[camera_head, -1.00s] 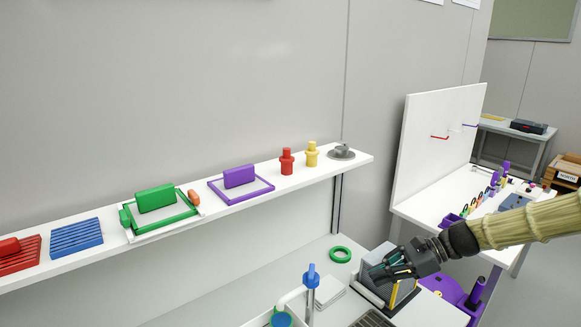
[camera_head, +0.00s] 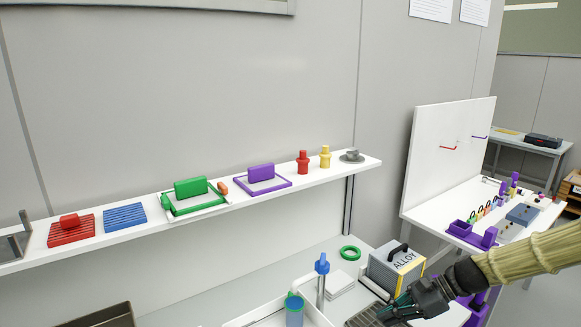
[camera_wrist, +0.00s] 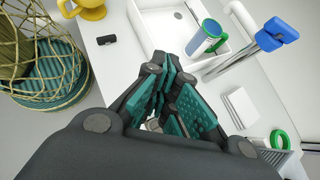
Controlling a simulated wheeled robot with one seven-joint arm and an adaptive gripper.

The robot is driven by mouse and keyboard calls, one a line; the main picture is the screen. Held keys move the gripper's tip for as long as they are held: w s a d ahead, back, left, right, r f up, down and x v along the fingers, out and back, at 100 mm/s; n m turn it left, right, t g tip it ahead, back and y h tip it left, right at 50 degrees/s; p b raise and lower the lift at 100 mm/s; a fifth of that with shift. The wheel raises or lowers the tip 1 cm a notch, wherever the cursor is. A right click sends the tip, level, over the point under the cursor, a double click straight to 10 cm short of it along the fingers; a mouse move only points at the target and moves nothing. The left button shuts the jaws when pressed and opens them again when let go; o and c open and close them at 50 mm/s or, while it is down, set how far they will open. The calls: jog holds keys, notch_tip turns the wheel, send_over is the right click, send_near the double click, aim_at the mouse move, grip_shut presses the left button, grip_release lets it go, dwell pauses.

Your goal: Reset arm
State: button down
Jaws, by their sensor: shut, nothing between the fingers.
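My gripper (camera_head: 398,306) is at the lower right of the head view, in front of the shelf and above the lower counter. In the wrist view its teal-padded fingers (camera_wrist: 165,82) are together with nothing between them. My arm reaches in from the right edge. The gripper's tips overlap a dark grooved mat in the head view; I cannot tell whether they touch it.
The shelf (camera_head: 110,240) holds red, blue, green and purple items. On the counter are a box labelled ALLOY (camera_head: 397,268), a green ring (camera_head: 350,253), a blue-topped tap (camera_head: 321,266) and a cup (camera_head: 294,311). A pegboard table (camera_head: 450,150) stands right.

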jog(key=s+a+f+n+g+h, duration=0.1)
jog(key=s+f+n+h, duration=0.2)
jog(key=s+f, duration=0.55)
jog(key=s+a+f+n+h, duration=0.1)
jog(key=s+f+n+h, duration=0.35)
jog(key=f, duration=0.75)
jog(key=s+f+n+h, duration=0.1)
jog(key=s+f+n, duration=0.2)
jog(key=s, duration=0.4)
jog(key=s+f+n+h+b, duration=0.1)
jog(key=s+f+n, duration=0.3)
jog(key=s, duration=0.3)
jog(key=s+f+n+h, duration=0.1)
jog(key=s+f+n, duration=0.2)
jog(key=s, duration=0.5)
jog(key=shift+f, duration=0.85)
